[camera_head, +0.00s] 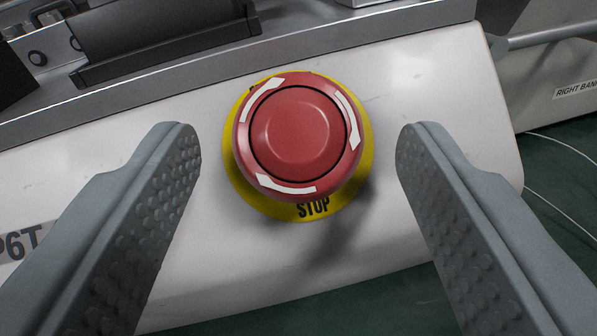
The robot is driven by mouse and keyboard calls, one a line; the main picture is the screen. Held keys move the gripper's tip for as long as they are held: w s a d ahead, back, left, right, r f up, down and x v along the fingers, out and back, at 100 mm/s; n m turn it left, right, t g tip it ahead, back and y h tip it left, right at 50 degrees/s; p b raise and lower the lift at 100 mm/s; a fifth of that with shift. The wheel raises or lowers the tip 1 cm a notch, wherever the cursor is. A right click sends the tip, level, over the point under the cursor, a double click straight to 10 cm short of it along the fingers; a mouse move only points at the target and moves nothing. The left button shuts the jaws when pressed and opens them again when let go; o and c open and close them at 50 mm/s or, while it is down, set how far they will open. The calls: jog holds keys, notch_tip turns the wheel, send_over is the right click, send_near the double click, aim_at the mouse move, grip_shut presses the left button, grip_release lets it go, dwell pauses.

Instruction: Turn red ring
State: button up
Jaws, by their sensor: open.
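The red ring (337,170) surrounds the round red cap of a stop button (298,133) and carries several white curved arrows. It sits over a yellow disc (268,205) marked STOP, on a white panel. My gripper (298,140) is open, with one grey finger left of the button and the other right of it. Visible gaps separate both fingers from the ring in the picture. Nothing is between the fingertips except the button in view beyond them. How far the fingertips are from the panel is hard to tell.
The white panel (420,80) is mostly bare around the button. A dark raised part (160,30) on a grey metal edge lies behind it at the upper left. A metal bar (550,35) stands at the upper right. Green floor (560,215) shows past the panel, with thin white cables.

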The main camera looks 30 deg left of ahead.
jog(key=v, duration=1.7)
jog(key=shift+r, duration=0.1)
jog(key=s+d+r+h, duration=0.1)
jog(key=s+d+r, duration=0.1)
jog(key=d+r, duration=0.75)
jog(key=s+d+r, duration=0.2)
jog(key=d+r, duration=0.4)
jog(key=d, duration=0.7)
jog(key=s+d+r+m+h, duration=0.1)
jog(key=s+d+r+h, duration=0.1)
jog(key=s+d, duration=0.6)
jog(key=s+d+r+m+h, duration=0.1)
jog(key=s+d+r+h, duration=0.2)
jog(key=s+d, duration=0.6)
jog(key=shift+d+r+t+h, duration=0.15)
jog(key=shift+r+t+h, duration=0.2)
jog(key=shift+r, duration=0.25)
jog(key=shift+c, duration=0.2)
